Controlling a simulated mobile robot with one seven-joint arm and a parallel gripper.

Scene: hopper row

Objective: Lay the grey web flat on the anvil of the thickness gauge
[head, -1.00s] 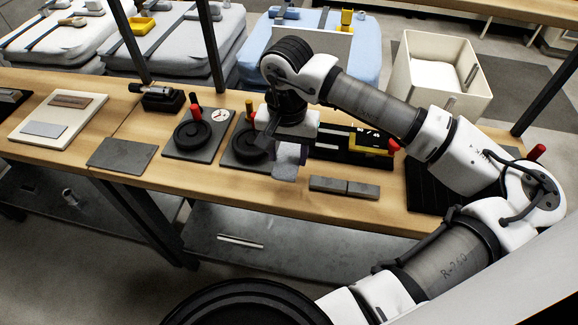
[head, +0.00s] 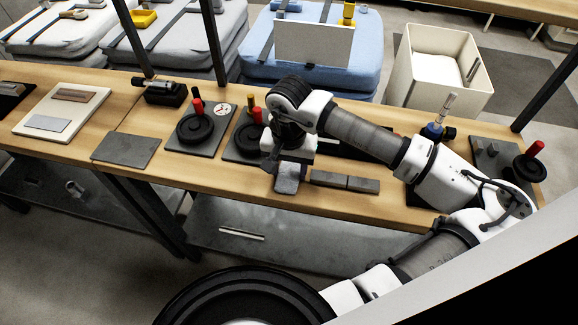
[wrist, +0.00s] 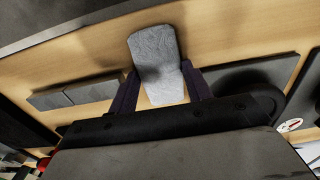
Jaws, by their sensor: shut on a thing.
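The grey web (head: 288,178) is a small rounded grey piece held by my gripper (wrist: 160,88). In the wrist view the web (wrist: 156,62) sticks out between the two dark fingers, which are shut on it. In the head view it is over the front part of the table, beside two grey bars. A black disc on a grey plate with a round white dial (head: 222,109), perhaps the thickness gauge (head: 197,129), stands left of my gripper. A second plate with a black disc (head: 246,139) is closer, partly hidden by my gripper.
Two grey bars (head: 345,181) lie just right of the web. A flat dark plate (head: 125,149) and a white board (head: 60,112) lie to the left. A micrometer-like tool (head: 160,90) stands at the back. Bare wood shows along the table's front edge.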

